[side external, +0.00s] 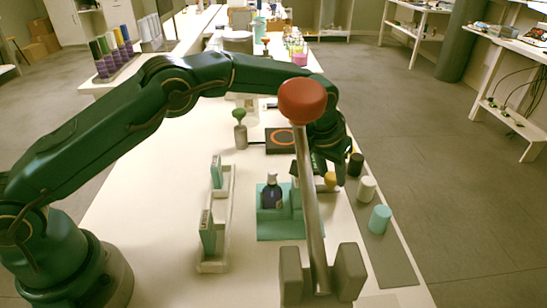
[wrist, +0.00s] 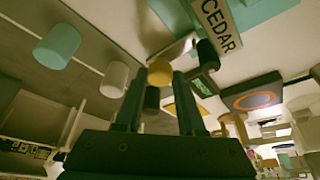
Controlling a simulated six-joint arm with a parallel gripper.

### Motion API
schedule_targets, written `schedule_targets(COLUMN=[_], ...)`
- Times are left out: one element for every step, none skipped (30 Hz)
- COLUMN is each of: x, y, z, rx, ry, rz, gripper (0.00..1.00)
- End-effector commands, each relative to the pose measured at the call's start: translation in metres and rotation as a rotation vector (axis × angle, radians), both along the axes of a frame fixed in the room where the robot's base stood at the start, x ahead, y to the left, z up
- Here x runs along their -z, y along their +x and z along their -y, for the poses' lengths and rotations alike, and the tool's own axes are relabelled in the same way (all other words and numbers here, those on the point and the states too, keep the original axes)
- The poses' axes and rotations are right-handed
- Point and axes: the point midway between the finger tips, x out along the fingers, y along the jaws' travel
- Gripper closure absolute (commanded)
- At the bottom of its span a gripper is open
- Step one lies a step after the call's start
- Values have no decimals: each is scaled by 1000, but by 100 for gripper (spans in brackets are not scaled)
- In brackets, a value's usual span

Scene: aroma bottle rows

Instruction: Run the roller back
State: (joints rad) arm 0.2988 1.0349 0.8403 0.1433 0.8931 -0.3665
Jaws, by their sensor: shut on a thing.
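My gripper (side external: 336,174) reaches down at the right of the teal stand (side external: 268,232). It is shut on a small yellow cap (side external: 330,181), which also shows between the fingertips in the wrist view (wrist: 160,72). A dark bottle (side external: 271,192) with a pale label stands upright in the teal stand. A white label reading CEDAR (wrist: 220,25) shows in the wrist view. Black (side external: 355,164), white (side external: 367,189) and teal (side external: 380,219) caps stand in a row on a grey strip. I cannot tell which thing is the roller.
A steel post with a red knob (side external: 303,100) rises between grey blocks (side external: 348,272) in front of the work and hides part of it. A white rack (side external: 214,266) with teal boxes stands left. A dark pad with an orange ring (side external: 280,140) lies behind.

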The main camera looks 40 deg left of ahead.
Motion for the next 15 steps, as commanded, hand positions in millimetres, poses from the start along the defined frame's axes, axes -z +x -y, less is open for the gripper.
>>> schedule_targets(x=[-1,-1,-1,-1,-1,-1,-2,-2,-2,-2,-2,-2,-2,-2,-2], y=[0,0,0,0,-1,-3,-5,-8,-13,-17,-21,-28,-32,-38,-44], z=[0,0,0,0,1,3,6,10,15,19,23,30,35,40,47], rx=[0,0,0,0,0,1,1,2,3,4,4,4,6,7,7], ry=[0,0,0,0,0,0,-1,0,0,1,1,0,0,1,0], rz=[2,2,2,2,2,2,2,2,1,1,0,0,1,0,0], gripper=[100,100,100,100,100,100,100,100,100,100,100,100,100,100,100])
